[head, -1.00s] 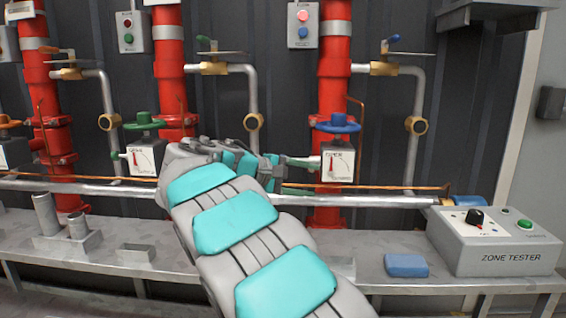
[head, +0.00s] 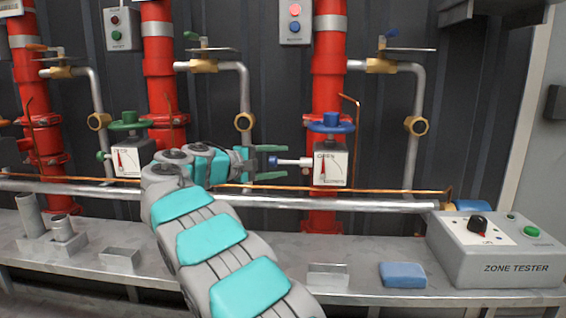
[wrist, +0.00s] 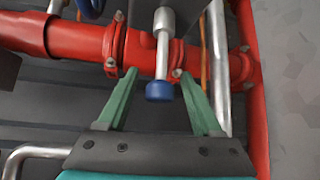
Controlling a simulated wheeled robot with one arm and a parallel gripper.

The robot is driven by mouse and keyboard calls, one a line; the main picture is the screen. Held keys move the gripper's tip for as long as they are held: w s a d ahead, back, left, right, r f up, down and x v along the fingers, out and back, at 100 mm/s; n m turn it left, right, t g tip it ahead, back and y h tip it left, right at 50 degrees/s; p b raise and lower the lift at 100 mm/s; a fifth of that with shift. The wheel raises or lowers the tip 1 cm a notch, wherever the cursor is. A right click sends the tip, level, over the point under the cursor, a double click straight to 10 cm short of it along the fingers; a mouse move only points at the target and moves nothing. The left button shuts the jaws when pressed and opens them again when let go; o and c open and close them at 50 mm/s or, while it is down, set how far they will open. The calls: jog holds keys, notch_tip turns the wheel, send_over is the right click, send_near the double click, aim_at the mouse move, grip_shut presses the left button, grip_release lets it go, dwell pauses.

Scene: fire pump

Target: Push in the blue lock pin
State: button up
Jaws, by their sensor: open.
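The blue lock pin (head: 273,161) has a round blue head on a silver shaft. It sticks out from the left side of the white gauge box (head: 330,163) under the blue handwheel (head: 331,123). My gripper (head: 270,163) is open, with one green finger above the pin head and one below it. In the wrist view, the blue pin head (wrist: 160,91) lies between the tips of the two green fingers of my gripper (wrist: 163,84). A gap shows on both sides, and nothing is held.
Red vertical pipes and brass-fitted grey pipes stand behind. A silver rail (head: 330,203) and a thin copper line run below the gripper. The bench holds the zone tester (head: 495,250), a blue block (head: 402,275) and a metal holder (head: 50,238).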

jog(key=shift+x, duration=0.85)
jog(key=shift+c, duration=0.4)
grip_shut()
dwell(0.4)
